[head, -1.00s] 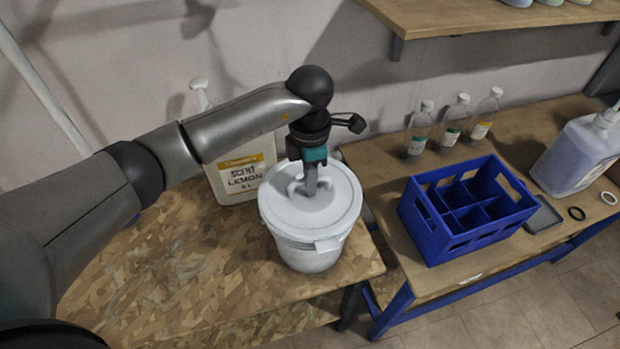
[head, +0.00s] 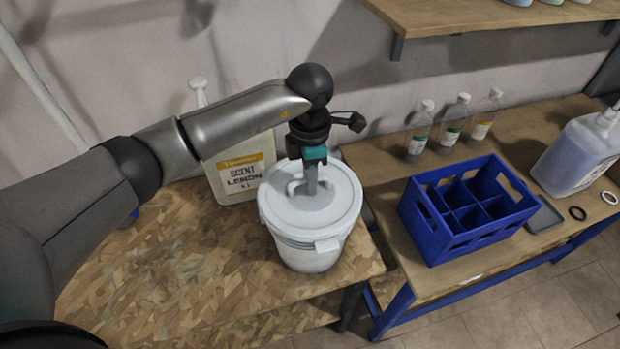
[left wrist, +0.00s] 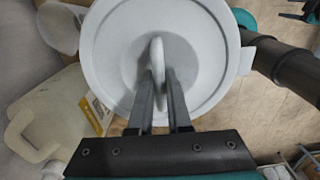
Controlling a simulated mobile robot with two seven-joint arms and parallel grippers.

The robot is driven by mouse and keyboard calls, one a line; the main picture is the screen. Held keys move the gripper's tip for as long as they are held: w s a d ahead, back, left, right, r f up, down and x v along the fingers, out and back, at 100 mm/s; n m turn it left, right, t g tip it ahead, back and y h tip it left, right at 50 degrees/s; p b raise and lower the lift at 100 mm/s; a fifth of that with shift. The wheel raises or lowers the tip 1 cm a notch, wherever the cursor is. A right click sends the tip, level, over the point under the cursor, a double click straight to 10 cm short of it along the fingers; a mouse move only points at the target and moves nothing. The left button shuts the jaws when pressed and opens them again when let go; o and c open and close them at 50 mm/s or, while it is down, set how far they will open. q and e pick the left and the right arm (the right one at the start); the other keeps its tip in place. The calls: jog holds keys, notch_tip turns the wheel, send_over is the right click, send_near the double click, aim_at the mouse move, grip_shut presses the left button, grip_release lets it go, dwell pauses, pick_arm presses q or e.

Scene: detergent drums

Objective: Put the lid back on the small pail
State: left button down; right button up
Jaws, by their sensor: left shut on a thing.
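The white lid (head: 335,205) lies on top of the small white pail (head: 312,258) in the head view, covering its mouth. Whether it is pressed fully down I cannot tell. My left gripper (head: 311,188) points down from above and is shut on the lid's raised handle. In the left wrist view the two fingers (left wrist: 164,90) clasp the handle (left wrist: 157,60) near the middle of the round lid (left wrist: 205,40). The pail is mostly hidden under the lid in that view. My right gripper is not in view.
To the right, a second bench holds a blue divided crate (head: 470,238), several clear bottles (head: 450,122) and a large pump bottle (head: 572,155). The chipboard's front left is clear.

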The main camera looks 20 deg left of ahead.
pick_arm(q)
jog(key=shift+f+b, duration=0.15)
jog(key=shift+b, duration=0.25)
dwell(0.9)
jog(key=c, duration=0.8)
grip_release()
jog(key=shift+o, duration=0.5)
jog(key=o, duration=0.4)
jog(key=shift+r+p, duration=2.3)
jog(key=shift+r, duration=1.2)
